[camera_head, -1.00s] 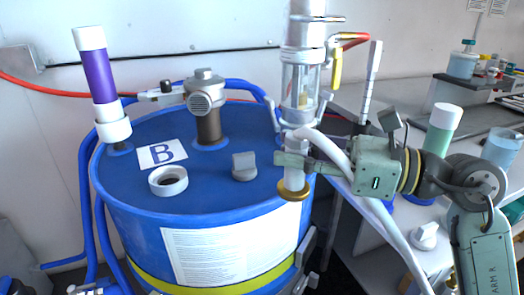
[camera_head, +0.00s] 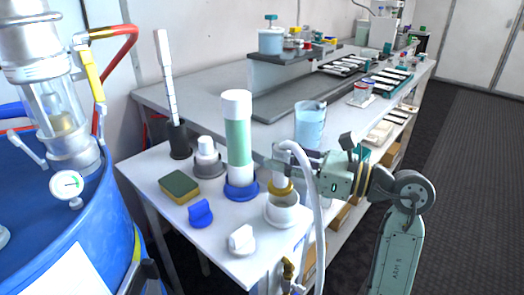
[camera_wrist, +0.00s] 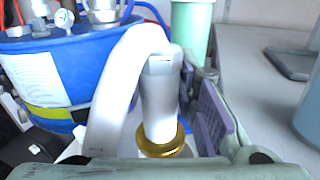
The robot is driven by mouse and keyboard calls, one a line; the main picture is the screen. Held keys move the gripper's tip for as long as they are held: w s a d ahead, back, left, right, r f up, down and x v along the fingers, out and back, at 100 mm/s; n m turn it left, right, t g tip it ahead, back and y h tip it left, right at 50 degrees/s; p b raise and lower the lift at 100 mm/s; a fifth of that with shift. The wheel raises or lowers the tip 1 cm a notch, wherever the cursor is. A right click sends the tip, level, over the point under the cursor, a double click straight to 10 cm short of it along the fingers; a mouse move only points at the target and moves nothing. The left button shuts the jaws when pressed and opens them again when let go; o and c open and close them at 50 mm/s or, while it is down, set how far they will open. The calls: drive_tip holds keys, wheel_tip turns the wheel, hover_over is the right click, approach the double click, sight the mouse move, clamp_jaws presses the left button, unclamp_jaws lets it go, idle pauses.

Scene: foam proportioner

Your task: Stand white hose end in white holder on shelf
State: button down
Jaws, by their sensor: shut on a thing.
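The white hose end (camera_head: 281,172), with a brass ring at its lower end, is upright in my gripper (camera_head: 292,165). In the wrist view the hose end (camera_wrist: 161,95) stands beside a purple finger pad (camera_wrist: 212,112). The white holder (camera_head: 282,213) is on the white shelf (camera_head: 222,238), directly below the brass ring. The ring is at or just over the holder's top; I cannot tell whether it is seated. The white hose (camera_head: 318,220) bends over the top and hangs down past the shelf edge.
A green tube with white cap (camera_head: 238,140) stands in a blue holder just left. A blue beaker (camera_head: 309,125) is behind. A sponge (camera_head: 180,186), a blue knob (camera_head: 200,213) and a white knob (camera_head: 241,240) lie left. The blue drum (camera_head: 40,215) is at far left.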

sight(284, 188)
drive_tip(key=shift+w+d+f, duration=0.3)
drive_tip(key=shift+d+f, duration=0.05)
drive_tip(key=shift+d, duration=0.05)
drive_tip(key=shift+f+b, duration=1.2)
drive_tip(key=shift+f, duration=1.55)
drive_tip(key=shift+s+b, duration=0.1)
drive_tip(key=shift+b, duration=0.9)
drive_tip(key=shift+f+b, duration=0.55)
drive_tip(key=shift+b, duration=0.1)
drive_tip(key=c, duration=1.6)
unclamp_jaws()
drive_tip(key=shift+o, duration=0.2)
drive_tip(key=b+v, duration=0.3)
drive_tip(key=v, duration=0.8)
drive_tip(key=shift+b, duration=0.35)
drive_tip(key=shift+s+a, duration=0.1)
drive_tip(key=shift+s, duration=0.1)
